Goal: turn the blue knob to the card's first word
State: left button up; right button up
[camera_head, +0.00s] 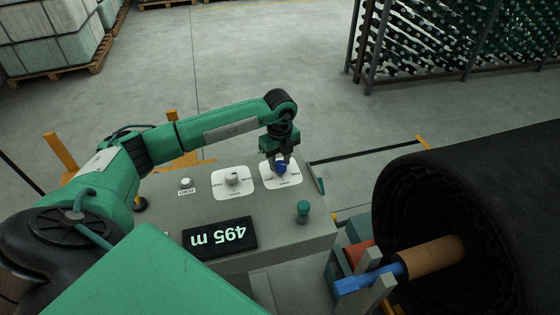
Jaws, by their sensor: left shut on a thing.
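The blue knob (281,169) sits on a white dial plate (282,182) on top of the grey control box (208,212). My left gripper (280,162) reaches down over it from above and is shut on the knob. The gripper hides part of the knob and the far part of its plate. The words on the plate are too small to read. I cannot make out the card in this view. My right gripper is not in view.
A large black roll (480,215) lies at the right. Open floor lies behind.

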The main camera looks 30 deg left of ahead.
aim_at(280, 163)
pick_arm(q)
jog(key=shift+r+n, duration=0.1)
jog(key=shift+n, duration=0.2)
jog(key=o, duration=1)
notch_tip(280, 163, up, 14)
jog(key=b, duration=0.3)
jog(key=shift+f, duration=0.25)
